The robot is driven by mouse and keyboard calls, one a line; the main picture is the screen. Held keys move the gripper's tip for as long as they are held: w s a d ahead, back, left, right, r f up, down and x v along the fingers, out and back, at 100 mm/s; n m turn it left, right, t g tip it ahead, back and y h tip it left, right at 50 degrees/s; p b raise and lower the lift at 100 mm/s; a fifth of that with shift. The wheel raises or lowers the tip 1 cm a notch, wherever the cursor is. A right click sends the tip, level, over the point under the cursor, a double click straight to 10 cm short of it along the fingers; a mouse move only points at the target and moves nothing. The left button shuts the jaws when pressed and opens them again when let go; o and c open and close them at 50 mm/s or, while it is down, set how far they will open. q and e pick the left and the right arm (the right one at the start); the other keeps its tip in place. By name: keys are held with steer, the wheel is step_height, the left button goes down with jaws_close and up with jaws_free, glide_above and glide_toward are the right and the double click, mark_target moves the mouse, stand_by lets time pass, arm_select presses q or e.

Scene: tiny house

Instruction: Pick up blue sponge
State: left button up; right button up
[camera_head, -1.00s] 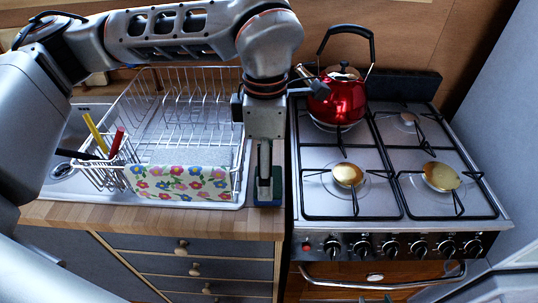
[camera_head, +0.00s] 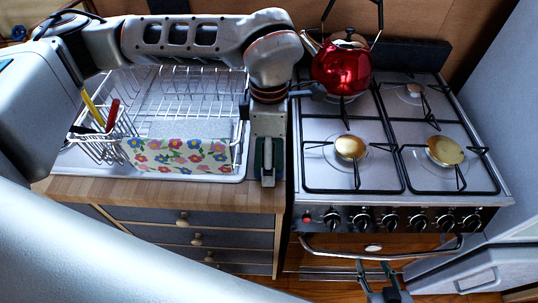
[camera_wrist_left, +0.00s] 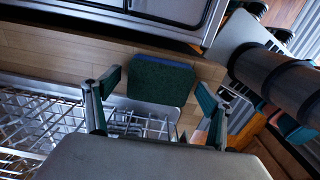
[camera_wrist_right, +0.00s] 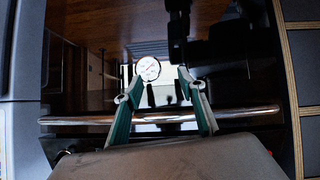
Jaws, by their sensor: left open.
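The blue sponge (camera_wrist_left: 160,82) has a dark green top and a blue edge. In the left wrist view it lies on the wooden counter between the fingers of my left gripper (camera_wrist_left: 156,84), with gaps at its sides. In the head view my left gripper (camera_head: 267,180) points down over the counter between rack and stove, and hides much of the sponge (camera_head: 277,158). My left gripper is open and empty. My right gripper (camera_head: 375,266) is low in front of the oven; in the right wrist view (camera_wrist_right: 160,84) it is open and empty, facing the oven door.
The wire dish rack (camera_head: 190,95) with a flowered item (camera_head: 180,155) stands left of the sponge. The stove (camera_head: 395,185) with a red kettle (camera_head: 341,68) is close on the right. The oven handle (camera_wrist_right: 240,113) crosses in front of my right gripper.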

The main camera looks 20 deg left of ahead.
arm_select(q)
steer(key=c, duration=0.8)
steer(key=shift+r, duration=0.1)
step_height(320, 180, up, 20)
stand_by(0.4)
steer(key=c, duration=0.3)
